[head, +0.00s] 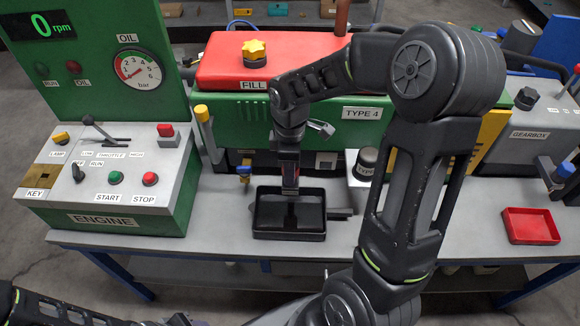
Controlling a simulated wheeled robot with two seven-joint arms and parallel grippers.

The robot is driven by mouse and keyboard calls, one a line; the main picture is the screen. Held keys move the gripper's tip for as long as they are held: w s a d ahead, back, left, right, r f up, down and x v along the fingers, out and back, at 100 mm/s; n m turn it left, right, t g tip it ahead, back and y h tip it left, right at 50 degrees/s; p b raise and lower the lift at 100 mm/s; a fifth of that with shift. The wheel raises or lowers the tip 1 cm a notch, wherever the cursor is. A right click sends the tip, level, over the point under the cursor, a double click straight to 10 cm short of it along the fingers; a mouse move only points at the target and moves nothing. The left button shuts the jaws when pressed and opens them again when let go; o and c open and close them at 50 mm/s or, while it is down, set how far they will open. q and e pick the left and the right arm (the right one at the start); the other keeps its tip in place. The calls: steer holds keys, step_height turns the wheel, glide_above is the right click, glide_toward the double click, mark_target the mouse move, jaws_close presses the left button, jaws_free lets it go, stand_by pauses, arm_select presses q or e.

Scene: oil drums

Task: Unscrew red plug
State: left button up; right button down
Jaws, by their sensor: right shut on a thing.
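My right gripper (291,190) points straight down in front of the green engine block (235,110), over the black drain tray (289,235) on the bench. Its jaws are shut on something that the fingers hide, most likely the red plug. Only a thin reddish edge shows by the fingers, so I cannot make out the plug's shape or whether it still sits in the engine. My left arm shows only along the bottom left edge, and its gripper is not in view.
The control box (110,180) stands left of the tray. A dark-capped filter (366,163) is to the right. A small red tray (530,225) lies far right.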

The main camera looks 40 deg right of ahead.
steer(key=shift+w+r, duration=0.1)
steer(key=shift+r, duration=0.3)
steer(key=shift+r, duration=0.15)
steer(key=shift+r+p, duration=0.1)
steer(key=shift+p, duration=0.2)
steer(key=shift+r+p, duration=1.35)
steer(key=shift+r, duration=0.4)
